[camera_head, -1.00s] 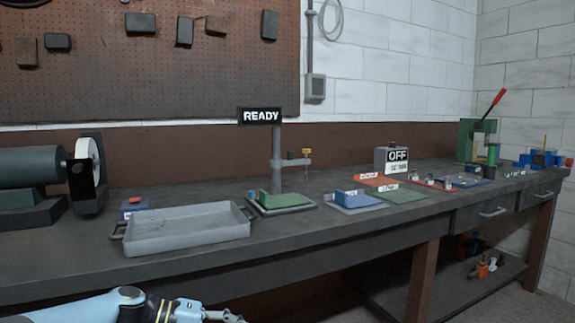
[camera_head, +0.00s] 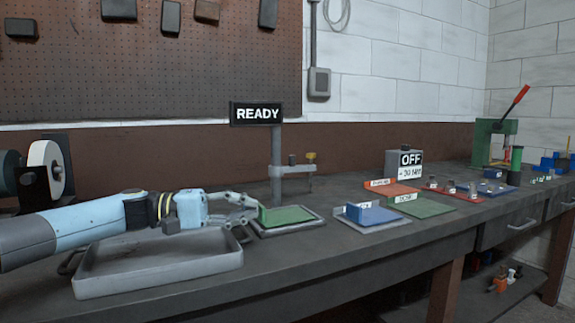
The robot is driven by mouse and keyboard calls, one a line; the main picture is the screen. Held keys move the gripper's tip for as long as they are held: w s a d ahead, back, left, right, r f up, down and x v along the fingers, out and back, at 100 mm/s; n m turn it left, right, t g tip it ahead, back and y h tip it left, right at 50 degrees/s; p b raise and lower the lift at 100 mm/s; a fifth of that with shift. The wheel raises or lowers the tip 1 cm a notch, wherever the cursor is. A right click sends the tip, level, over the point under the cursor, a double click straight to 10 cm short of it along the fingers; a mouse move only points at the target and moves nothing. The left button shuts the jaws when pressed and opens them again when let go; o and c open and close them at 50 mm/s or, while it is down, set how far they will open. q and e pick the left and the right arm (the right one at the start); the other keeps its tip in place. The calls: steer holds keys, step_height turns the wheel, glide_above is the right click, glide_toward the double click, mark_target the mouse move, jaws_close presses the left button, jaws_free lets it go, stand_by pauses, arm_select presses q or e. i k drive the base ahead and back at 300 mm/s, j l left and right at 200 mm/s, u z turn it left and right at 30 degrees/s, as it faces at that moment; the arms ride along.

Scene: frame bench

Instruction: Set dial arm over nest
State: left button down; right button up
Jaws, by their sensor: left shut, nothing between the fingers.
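The dial arm (camera_head: 298,169) is a grey bar that sticks out to the right from an upright grey post (camera_head: 276,165), with a yellow-topped part at its outer end. The READY sign (camera_head: 257,114) tops the post. The nest appears to be the green block (camera_head: 288,214) on a grey-rimmed plate (camera_head: 265,231) at the post's foot; the arm's outer end hangs above and to the right of it. My left gripper (camera_head: 246,208) is shut and empty, just left of the green block and below the dial arm. Whether it touches the block cannot be told. My right gripper is not in view.
A grey tray (camera_head: 160,278) lies under my left arm. To the right are a blue block (camera_head: 372,214), a green mat (camera_head: 420,207), an orange mat (camera_head: 388,188) and an OFF box (camera_head: 405,163). A green press (camera_head: 497,140) with a red lever stands farther right.

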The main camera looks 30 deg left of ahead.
mark_target(273, 171)
steer(key=i+j, duration=1.15)
steer(key=j, duration=0.15)
